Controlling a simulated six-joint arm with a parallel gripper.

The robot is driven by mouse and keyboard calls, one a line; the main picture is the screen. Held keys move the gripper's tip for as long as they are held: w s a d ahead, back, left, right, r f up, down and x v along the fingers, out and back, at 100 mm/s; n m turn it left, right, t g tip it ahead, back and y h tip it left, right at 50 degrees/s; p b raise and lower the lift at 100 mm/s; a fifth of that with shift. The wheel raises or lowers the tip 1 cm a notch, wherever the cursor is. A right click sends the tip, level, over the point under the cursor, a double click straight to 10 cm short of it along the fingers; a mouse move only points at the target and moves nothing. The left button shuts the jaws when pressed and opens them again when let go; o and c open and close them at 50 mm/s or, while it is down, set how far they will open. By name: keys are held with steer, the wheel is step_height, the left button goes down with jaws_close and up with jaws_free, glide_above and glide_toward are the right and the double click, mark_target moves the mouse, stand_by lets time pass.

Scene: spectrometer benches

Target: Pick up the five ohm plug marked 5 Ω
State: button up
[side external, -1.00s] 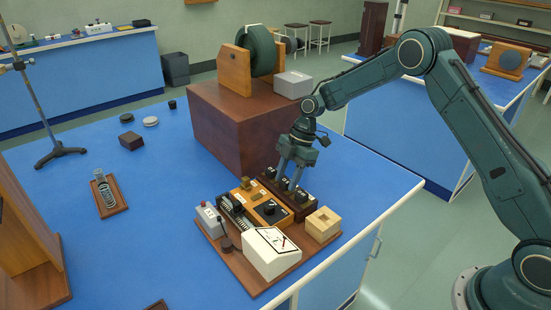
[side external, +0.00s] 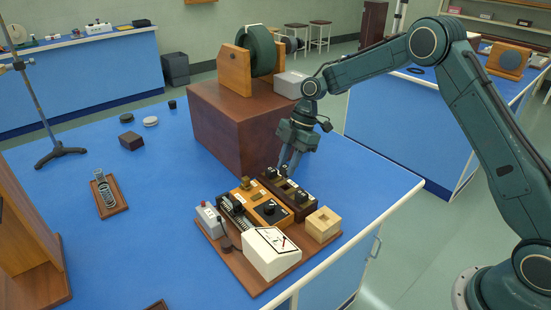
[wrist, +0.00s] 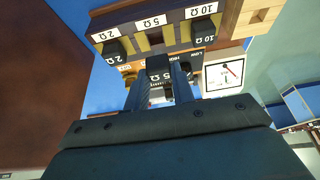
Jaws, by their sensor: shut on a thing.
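The five ohm plug (wrist: 158,76), a black block with a white 5 Ω label, sits between the two fingers of my gripper (wrist: 160,88) in the wrist view. My gripper is shut on it. In the side view my gripper (side external: 288,166) points down just above the dark wooden plug rack (side external: 308,208). The plug is too small to make out clearly there. In the wrist view the rack's middle place, labelled 5 Ω, is empty. The 2 Ω plug (wrist: 116,50) and the 10 Ω plug (wrist: 203,33) stand in their places on either side.
An orange-brown wooden box with a black knob (side external: 270,208), a white meter (side external: 270,252), a pale wooden block (side external: 322,224) and a grey box (side external: 208,218) crowd the base board. A large brown box (side external: 235,130) stands close behind.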

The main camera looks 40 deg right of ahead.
step_height(320, 180, up, 15)
steer(key=shift+r, duration=0.2)
stand_by(0.3)
steer(key=shift+s, duration=0.15)
stand_by(0.6)
